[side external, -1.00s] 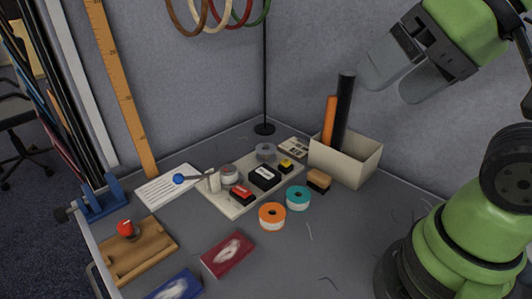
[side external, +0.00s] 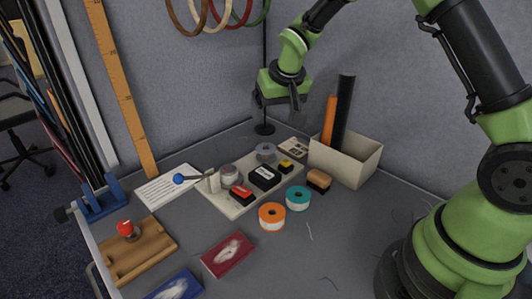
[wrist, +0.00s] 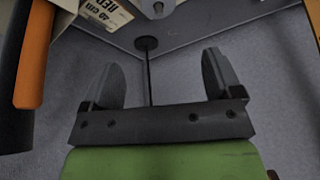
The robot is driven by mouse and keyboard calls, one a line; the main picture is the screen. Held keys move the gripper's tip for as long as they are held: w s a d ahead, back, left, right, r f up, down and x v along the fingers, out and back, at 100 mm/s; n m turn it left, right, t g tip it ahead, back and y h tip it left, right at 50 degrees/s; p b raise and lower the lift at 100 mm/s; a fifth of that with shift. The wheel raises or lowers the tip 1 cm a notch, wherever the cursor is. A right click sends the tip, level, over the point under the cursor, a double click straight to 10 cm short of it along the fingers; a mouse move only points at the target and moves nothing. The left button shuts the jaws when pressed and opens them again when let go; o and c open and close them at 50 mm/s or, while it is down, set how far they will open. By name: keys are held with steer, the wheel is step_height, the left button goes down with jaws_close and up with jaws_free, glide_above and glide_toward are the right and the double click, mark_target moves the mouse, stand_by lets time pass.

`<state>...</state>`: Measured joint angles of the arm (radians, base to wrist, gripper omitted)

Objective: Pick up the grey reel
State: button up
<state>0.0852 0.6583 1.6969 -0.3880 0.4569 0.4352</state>
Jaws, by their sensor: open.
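My gripper (side external: 277,110) is open and empty, in the air above the back of the table, higher than the reel. In the wrist view my gripper (wrist: 163,72) has its two fingers wide apart with nothing between them but the view of the thin pole. A small grey shape shows at that view's top edge; I cannot tell if it is the reel.
A box (side external: 343,163) with an orange and a black tube stands right of the tray. A black pole (side external: 264,128) stands behind. Coloured hoops hang above.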

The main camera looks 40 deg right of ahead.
glide_toward(267, 146)
steer(key=shift+g, duration=0.3)
steer(key=x, duration=0.5)
steer(key=shift+w+d, duration=0.15)
steer(key=shift+w, duration=0.15)
steer(key=shift+x, duration=3.05)
steer(key=c, duration=1)
